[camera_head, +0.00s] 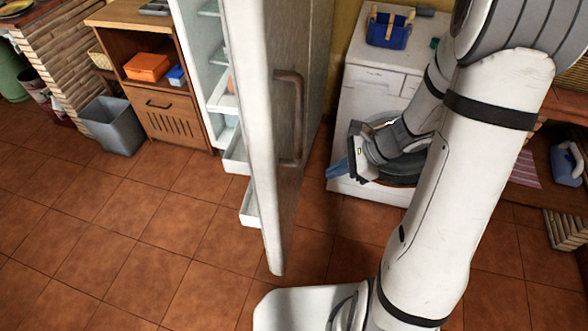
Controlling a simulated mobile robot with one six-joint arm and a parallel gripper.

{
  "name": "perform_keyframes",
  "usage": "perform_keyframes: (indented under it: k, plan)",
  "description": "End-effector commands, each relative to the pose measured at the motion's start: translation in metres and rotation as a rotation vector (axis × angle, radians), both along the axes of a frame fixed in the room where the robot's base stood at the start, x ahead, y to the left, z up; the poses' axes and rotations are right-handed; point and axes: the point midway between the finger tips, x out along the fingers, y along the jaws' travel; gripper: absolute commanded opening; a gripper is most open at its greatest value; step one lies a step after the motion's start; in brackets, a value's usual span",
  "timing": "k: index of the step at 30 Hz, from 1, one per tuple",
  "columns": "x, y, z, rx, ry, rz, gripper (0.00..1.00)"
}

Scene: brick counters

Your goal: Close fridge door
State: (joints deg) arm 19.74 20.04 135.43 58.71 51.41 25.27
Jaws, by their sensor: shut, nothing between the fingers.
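The fridge door (268,130) stands wide open, its edge facing me and its brown vertical handle (290,118) on the right-hand face. White shelves line the door's inner left side. The fridge interior (207,45) with its pale shelves shows to the left behind the door. My gripper (345,172) is shut and empty to the right of the door, apart from the handle, in front of the washing machine. Its fingertips are small and partly unclear against the background.
A white washing machine (370,90) stands behind my gripper, with a blue basket (390,30) on top. A wooden cabinet (172,105) and a grey bin (112,125) stand at the left. The tiled floor left of the door is clear.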

Motion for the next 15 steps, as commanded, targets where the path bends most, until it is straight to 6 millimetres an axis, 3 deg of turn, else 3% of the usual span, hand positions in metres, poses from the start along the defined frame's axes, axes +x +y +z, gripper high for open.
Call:
perform_keyframes:
  k: [1, 7, 15]
  plan:
    - [0.004, -0.003, -0.01, 0.022, 0.028, -0.05, 0.0]
    - [0.012, -0.004, -0.025, 0.059, 0.07, -0.138, 0.0]
    - [0.018, 0.027, -0.058, 0.058, 0.072, -0.135, 0.0]
